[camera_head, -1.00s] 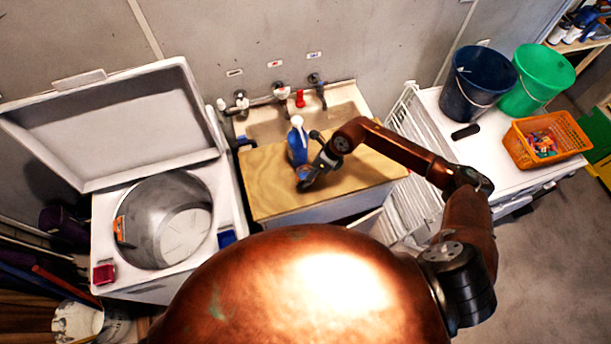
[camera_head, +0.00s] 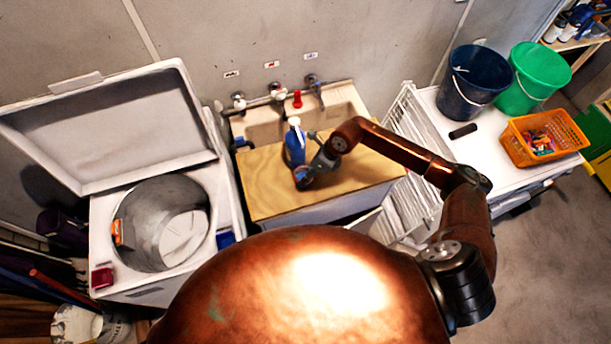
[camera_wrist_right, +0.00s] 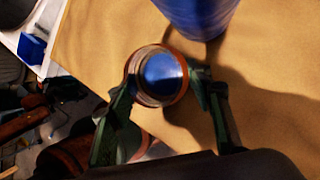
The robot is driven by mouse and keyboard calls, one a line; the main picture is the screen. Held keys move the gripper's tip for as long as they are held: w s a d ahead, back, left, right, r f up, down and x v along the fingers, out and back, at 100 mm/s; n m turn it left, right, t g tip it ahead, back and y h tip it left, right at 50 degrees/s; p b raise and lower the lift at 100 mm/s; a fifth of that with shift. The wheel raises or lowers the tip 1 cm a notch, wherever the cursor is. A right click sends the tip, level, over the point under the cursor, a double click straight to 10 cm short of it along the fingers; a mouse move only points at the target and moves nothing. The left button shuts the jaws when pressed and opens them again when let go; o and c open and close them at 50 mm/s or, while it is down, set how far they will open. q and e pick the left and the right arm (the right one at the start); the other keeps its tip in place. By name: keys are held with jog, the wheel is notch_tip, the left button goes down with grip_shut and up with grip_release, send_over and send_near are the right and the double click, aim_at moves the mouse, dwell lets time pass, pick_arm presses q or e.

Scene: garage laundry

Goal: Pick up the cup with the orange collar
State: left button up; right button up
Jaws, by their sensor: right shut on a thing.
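The cup with the orange collar (camera_wrist_right: 136,82) is between the fingers of my right gripper (camera_wrist_right: 165,93) in the right wrist view. It looks like a clear round cup with an orange ring around it, and blue shows inside its mouth. My right gripper is shut on it, one finger on each side. In the head view my right gripper (camera_head: 303,176) is low over the wooden board (camera_head: 268,190), and the cup is too small there to tell apart. I cannot tell whether the cup touches the board. My left gripper is not in view.
A blue bottle with a white top (camera_head: 294,146) stands on the board just behind my right gripper. The sink (camera_head: 345,98) is behind the board. An open washer (camera_head: 100,215) is to the left. Buckets (camera_head: 470,75) and an orange basket (camera_head: 570,133) stand to the right.

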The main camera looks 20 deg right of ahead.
jog(key=shift+r+b, duration=0.3)
jog(key=shift+r, duration=0.35)
jog(key=s+d+r+b, duration=0.3)
jog(key=s+r+b, duration=0.1)
jog(key=s+r, duration=0.85)
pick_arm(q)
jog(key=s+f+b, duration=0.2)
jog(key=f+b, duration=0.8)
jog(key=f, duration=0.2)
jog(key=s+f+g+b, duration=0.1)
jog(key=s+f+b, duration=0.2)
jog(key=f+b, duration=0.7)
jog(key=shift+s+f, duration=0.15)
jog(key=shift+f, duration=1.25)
pick_arm(e)
jog(key=w+a+f, duration=0.4)
jog(key=a, duration=1.4)
jog(key=w+a+f, duration=0.5)
jog(key=a, duration=1.4)
jog(key=w+a+f, duration=0.4)
jog(key=w+a, duration=0.1)
jog(key=a, duration=1.3)
jog(key=shift+a+f, duration=0.3)
jog(key=shift+a, duration=0.05)
jog(key=shift+a, duration=0.35)
